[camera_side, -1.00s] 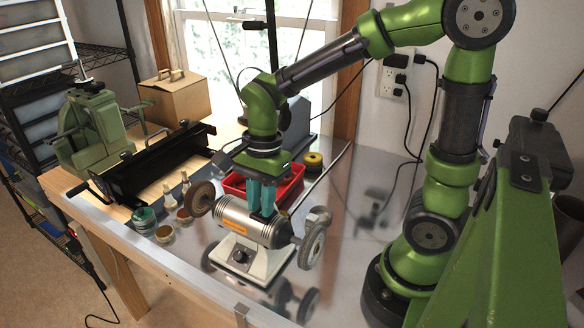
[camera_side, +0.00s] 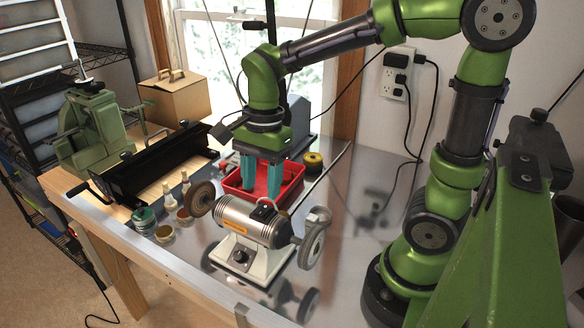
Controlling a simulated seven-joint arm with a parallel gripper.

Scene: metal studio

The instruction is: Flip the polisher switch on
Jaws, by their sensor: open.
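The polisher (camera_side: 252,222) stands on the metal tabletop, a silver motor body on a pale base with a wheel at each end. A dark round knob (camera_side: 240,256) sits on the front of its base; whether it is the switch or how it is set I cannot tell. A small black part (camera_side: 264,211) shows on top of the motor. My gripper (camera_side: 261,189) points down with two teal fingers, open and empty, above and apart from the motor in this view, in front of the red tray.
A red tray (camera_side: 292,192) lies behind the polisher. Small jars (camera_side: 145,218) and bottles stand to its left, with a black sheet bender (camera_side: 150,170) beyond. A yellow roll (camera_side: 313,160) lies at the back. The tabletop (camera_side: 350,215) to the right is mostly clear.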

